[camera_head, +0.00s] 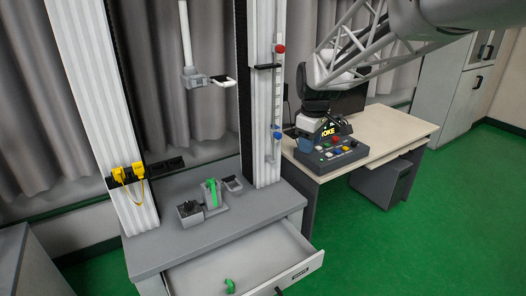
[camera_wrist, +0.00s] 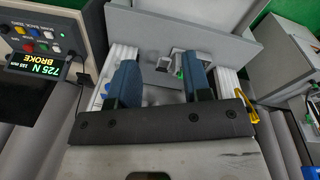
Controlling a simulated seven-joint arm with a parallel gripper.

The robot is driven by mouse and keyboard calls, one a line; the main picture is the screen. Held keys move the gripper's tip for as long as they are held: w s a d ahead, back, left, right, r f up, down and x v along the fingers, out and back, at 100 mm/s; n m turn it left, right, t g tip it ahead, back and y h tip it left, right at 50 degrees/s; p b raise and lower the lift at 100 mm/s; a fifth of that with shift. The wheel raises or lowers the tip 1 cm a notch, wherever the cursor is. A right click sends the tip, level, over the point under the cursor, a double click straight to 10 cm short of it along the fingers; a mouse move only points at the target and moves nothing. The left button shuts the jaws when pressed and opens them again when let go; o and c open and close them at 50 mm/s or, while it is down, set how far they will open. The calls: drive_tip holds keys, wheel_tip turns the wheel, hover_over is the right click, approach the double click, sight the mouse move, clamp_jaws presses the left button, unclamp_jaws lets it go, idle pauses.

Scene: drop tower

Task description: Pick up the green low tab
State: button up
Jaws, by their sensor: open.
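One green piece (camera_head: 212,193) stands upright in the grey fixture on the bench in the head view. A second, small curved green piece (camera_head: 229,286) lies in the open drawer at the bottom of that view. I cannot tell from their looks which one is called the low tab. My gripper (camera_head: 313,100) is at the upper right, in front of the control console, away from both green pieces. In the wrist view its blue fingers (camera_wrist: 161,78) are spread apart with nothing held between them. The fixture (camera_wrist: 186,60) shows small beyond the fingers, partly hidden by the right one.
The open drawer (camera_head: 300,271) juts out from the grey bench (camera_head: 165,247). Two tall white columns (camera_head: 264,150) rise from the bench, with a hanging white rod (camera_head: 185,35) between them. The console (camera_head: 330,153) on the desk reads BROKE. Yellow clips (camera_head: 127,173) sit on the left column.

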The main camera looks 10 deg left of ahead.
drive_tip(key=w+a+f+n, duration=0.35)
drive_tip(key=w+a, duration=0.35)
drive_tip(key=a, duration=0.3)
drive_tip(key=n+g, duration=0.1)
drive_tip(key=n, duration=0.9)
hover_over(210, 179)
drive_tip(key=f, duration=2.1)
drive_tip(key=shift+w+d+f, duration=0.15)
drive_tip(key=shift+d, duration=0.15)
drive_tip(key=shift+a+f, duration=0.2)
drive_tip(key=shift+f, duration=0.1)
drive_tip(key=shift+f, duration=1.15)
drive_tip(key=shift+f, duration=0.15)
drive_tip(key=shift+a+f, duration=0.15)
drive_tip(key=shift+f, duration=2.3)
